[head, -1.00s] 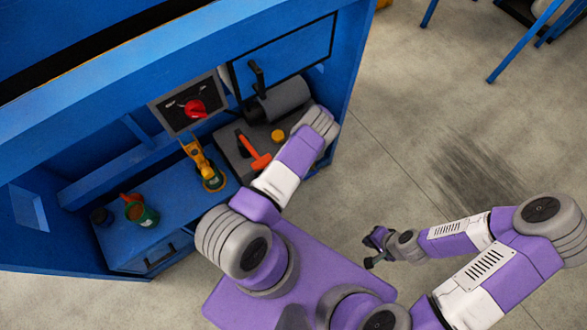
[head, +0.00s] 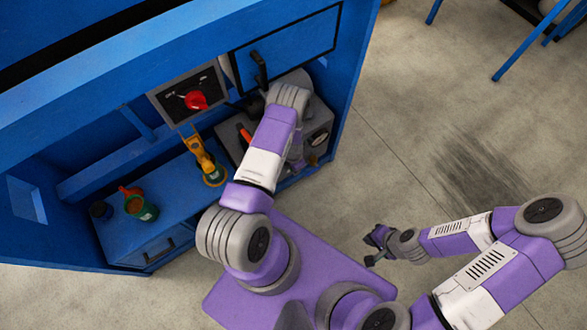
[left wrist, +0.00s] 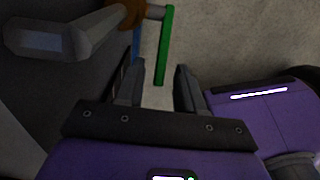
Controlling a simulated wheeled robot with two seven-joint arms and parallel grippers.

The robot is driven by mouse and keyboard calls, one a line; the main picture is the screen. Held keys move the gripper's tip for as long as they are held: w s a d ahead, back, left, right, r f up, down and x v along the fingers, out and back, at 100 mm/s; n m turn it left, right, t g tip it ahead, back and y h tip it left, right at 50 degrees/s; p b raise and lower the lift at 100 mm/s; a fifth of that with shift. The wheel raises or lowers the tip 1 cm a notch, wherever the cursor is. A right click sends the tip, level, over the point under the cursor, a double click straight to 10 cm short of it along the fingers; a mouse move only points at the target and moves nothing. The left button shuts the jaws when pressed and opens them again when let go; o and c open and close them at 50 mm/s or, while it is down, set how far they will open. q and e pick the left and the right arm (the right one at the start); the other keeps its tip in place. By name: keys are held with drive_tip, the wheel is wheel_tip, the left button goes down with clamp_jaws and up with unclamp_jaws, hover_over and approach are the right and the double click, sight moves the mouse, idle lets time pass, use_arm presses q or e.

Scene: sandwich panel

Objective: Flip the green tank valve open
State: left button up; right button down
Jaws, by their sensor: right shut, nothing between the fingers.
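A thin green valve lever (left wrist: 166,45) stands upright in the picture in the left wrist view, joined by a short grey stem to a brown fitting (left wrist: 128,12). My left gripper (left wrist: 160,78) is open. The lever's lower end shows between its fingertips; I cannot tell whether it is within their reach, and no contact shows. In the head view my left arm hides the left gripper and the green lever over the grey machine. My right gripper (head: 375,245) is shut and empty, away from the bench over the floor.
A blue door with a black handle (head: 259,68) hangs above.

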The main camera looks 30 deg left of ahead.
use_arm(q)
drive_tip(key=shift+f+b, duration=0.5)
drive_tip(key=shift+f, duration=1.25)
clamp_jaws()
